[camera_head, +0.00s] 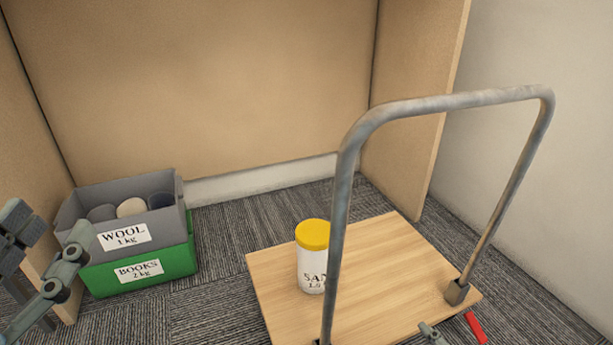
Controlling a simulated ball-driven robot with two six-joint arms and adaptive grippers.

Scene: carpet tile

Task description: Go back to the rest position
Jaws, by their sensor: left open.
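My left gripper (48,228) is at the left edge of the head view, with its fingers spread apart and nothing between them. It appears in front of the left side of the stacked crates: a grey crate (160,221) labelled "WOOL 1 kg" on a green crate (181,262) labelled "BOOKS 2 kg". I cannot tell the exact gap between them.
A trolley with a wooden deck (390,262) and tall metal handle (440,104) stands at the right. A white jar with a yellow lid (313,234) stands on it, partly behind the handle. A red piece (475,328) lies beside the deck. Carpet (220,255) is clear between crates and trolley.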

